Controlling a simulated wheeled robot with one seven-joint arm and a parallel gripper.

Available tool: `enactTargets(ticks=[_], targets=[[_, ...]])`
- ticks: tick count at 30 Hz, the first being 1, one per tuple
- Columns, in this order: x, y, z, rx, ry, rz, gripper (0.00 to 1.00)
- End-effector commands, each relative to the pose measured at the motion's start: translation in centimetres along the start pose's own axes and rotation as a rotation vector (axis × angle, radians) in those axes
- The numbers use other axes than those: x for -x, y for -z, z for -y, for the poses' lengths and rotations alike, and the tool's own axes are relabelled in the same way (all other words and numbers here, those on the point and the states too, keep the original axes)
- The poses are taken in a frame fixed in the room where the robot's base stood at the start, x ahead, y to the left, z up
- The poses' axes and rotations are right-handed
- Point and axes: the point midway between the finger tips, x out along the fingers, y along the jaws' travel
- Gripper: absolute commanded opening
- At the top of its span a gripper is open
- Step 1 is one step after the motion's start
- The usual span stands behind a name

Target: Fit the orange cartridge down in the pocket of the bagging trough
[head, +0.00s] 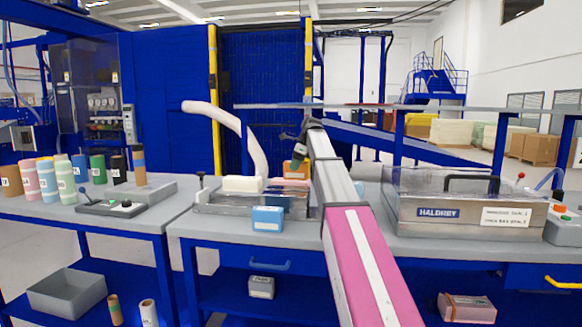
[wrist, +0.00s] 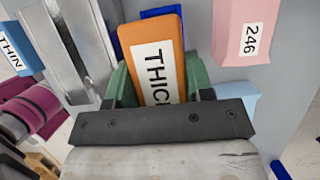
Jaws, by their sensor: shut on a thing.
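The orange cartridge (wrist: 160,55), a block with a white label reading "THIC" in the wrist view, stands between the green fingers of my gripper (wrist: 160,85). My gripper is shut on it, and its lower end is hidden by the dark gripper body. In the head view the orange cartridge (head: 295,169) is held by my gripper (head: 299,163) at the right end of the bagging trough (head: 225,208), a low metal tray on the middle bench. A metal edge of the trough (wrist: 66,45) shows at the left of the wrist view. I cannot make out the pocket.
A blue block (head: 267,219) labelled "THIN" sits at the bench's front. A pink block (wrist: 243,32) marked "246" is right of the cartridge in the wrist view. A white block (head: 242,184) lies on the trough. A metal box with a clear lid (head: 440,214) stands at right.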

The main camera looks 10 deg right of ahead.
Motion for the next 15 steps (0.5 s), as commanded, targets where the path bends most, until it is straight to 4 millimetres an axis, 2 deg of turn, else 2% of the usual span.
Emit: enactTargets(ticks=[15], targets=[[-1.9, 0.8, 0.0, 0.001, 0.0, 0.0, 0.18]])
